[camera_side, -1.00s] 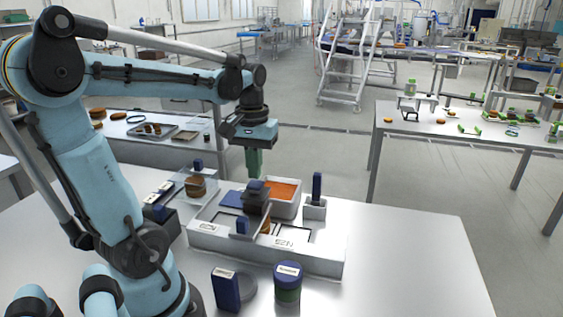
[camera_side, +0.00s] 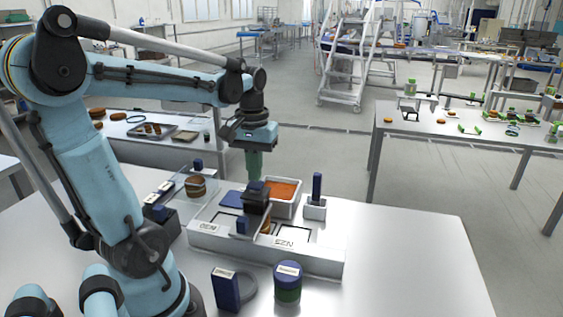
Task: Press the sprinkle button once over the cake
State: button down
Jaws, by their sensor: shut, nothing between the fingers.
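My gripper (camera_side: 254,178) is shut and empty, with green fingers pointing straight down. Its tips are at the top of a dark blue dispenser-like block (camera_side: 256,200), which seems to carry the sprinkle button. I cannot tell whether the tips touch it or sit just behind it. A brown round, perhaps the cake (camera_side: 266,227), shows only in part beside and below the block, on the white fixture (camera_side: 314,264). The block and its bracket hide the rest of it.
A tray of orange filling (camera_side: 284,190) stands right behind the block. A dark blue upright handle (camera_side: 317,187) is to its right. A layered round (camera_side: 195,186) sits left. A blue box (camera_side: 225,290) and a lidded jar (camera_side: 288,283) stand in front. The table's right side is clear.

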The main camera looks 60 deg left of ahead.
jog(key=shift+f, duration=1)
jog(key=shift+r, duration=1.3)
jog(key=shift+r, duration=3)
jog(key=w+d+f+m+t, duration=0.1)
jog(key=d+f+m+t, duration=0.2)
jog(key=d, duration=0.5)
jog(key=w+d+f+m+t, duration=0.1)
jog(key=d+f+m+t, duration=0.3)
jog(key=d+f+m, duration=0.1)
jog(key=d+m, duration=0.1)
jog(key=d, duration=0.1)
jog(key=shift+w+d+f, duration=0.15)
jog(key=shift+w+d, duration=0.2)
jog(key=shift+w, duration=0.05)
